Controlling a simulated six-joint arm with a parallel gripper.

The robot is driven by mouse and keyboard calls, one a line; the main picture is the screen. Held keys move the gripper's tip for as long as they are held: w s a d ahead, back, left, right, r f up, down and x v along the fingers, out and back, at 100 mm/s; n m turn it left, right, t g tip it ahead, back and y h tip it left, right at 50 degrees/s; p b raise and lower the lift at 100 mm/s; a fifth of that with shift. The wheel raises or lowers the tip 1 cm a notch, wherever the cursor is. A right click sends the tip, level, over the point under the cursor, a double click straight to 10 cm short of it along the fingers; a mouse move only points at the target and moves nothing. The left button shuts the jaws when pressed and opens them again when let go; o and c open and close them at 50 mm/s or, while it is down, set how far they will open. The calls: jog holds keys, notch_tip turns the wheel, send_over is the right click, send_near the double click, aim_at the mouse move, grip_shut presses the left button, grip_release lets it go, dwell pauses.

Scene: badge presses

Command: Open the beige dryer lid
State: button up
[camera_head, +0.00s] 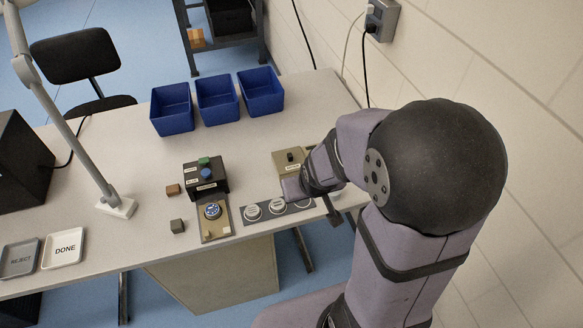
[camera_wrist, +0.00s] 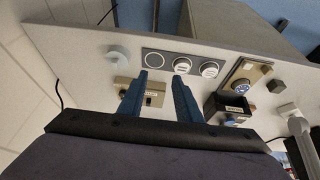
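The beige dryer (camera_head: 284,157) is a small box on the right part of the table, with a black knob (camera_head: 291,157) on top. My arm hides part of its right and front side in the head view. In the wrist view the dryer (camera_wrist: 124,89) shows a label and the dark knob. My gripper (camera_wrist: 161,76) is open and empty, with its two blue-grey fingers spread and the dryer partly showing between and behind them. In the head view the fingertips are hard to make out. I see no raised lid. Whether the fingers touch the dryer I cannot tell.
A dark box with green and blue buttons (camera_head: 206,181) and a press base (camera_head: 216,229) stand to the left. A grey strip (camera_head: 276,219) holds white round pieces. Blue bins (camera_head: 218,100) stand behind. Two labelled trays (camera_head: 63,249) lie far left.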

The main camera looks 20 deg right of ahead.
aim_at(290, 155)
jog(key=w+d+f+t+b, duration=0.1)
jog(key=w+f+t+b, duration=0.1)
jog(key=w+b, duration=0.1)
jog(key=w+f+t+b, duration=0.3)
jog(key=w+b, duration=0.1)
jog(key=w, duration=0.1)
jog(key=w+d+f+t+b, duration=0.1)
jog(key=w+f+t+b, duration=0.1)
jog(key=w+b, duration=0.1)
jog(key=shift+w+d+f, duration=0.15)
jog(key=shift+w, duration=0.3)
jog(key=shift+w+d+f, duration=0.15)
jog(key=shift+w, duration=0.3)
jog(key=shift+w+t+b, duration=0.3)
jog(key=shift+t+b, duration=0.2)
jog(key=shift+t+y, duration=0.3)
jog(key=shift+t, duration=0.1)
jog(key=shift+r+x, duration=0.15)
jog(key=shift+x, duration=1.75)
jog(key=shift+r+x, duration=0.2)
jog(key=shift+x, duration=1.75)
jog(key=shift+w, duration=0.15)
grip_shut()
